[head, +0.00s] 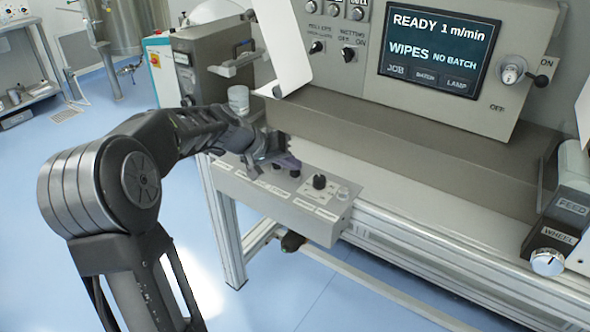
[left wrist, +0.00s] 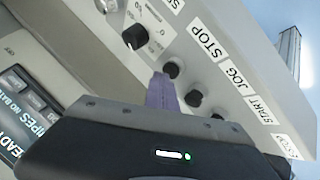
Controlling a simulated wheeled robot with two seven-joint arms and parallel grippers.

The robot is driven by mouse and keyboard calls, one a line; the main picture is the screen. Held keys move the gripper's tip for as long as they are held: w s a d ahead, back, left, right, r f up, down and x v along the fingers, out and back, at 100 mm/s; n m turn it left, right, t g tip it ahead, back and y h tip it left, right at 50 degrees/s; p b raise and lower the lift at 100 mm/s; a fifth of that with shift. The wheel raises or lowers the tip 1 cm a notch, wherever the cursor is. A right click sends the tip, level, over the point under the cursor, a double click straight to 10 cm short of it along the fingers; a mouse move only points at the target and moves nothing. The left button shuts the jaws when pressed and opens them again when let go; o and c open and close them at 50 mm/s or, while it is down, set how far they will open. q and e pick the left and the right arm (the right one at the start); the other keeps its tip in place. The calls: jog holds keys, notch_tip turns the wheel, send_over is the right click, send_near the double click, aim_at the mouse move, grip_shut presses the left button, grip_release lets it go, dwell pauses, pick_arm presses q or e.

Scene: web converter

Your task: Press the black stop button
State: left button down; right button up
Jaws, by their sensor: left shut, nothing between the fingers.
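The black stop button (left wrist: 171,70) is a small round cap on the grey control strip, in line with the STOP label (left wrist: 208,42) in the left wrist view. My left gripper (left wrist: 162,90) is shut and empty, its purple fingertips right beside that button. I cannot tell whether they touch it. In the head view the left gripper (head: 288,162) is over the strip and partly hides the buttons. Another black button (left wrist: 193,98) sits in line with the JOG label. My right gripper is not in view.
A black speed-type knob (head: 319,181) stands on the strip (head: 328,232) just right of the gripper. The machine's screen (head: 440,48) reads READY 1 m/min above. A FEED and WHEEL unit (head: 560,220) is at far right.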

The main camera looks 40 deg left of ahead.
aim_at(291, 173)
pick_arm(q)
jog(key=shift+r, duration=0.1)
jog(key=shift+r+p, duration=0.6)
jog(key=shift+r, duration=0.25)
notch_tip(291, 173, up, 5)
jog(key=p, duration=0.3)
dwell(1.0)
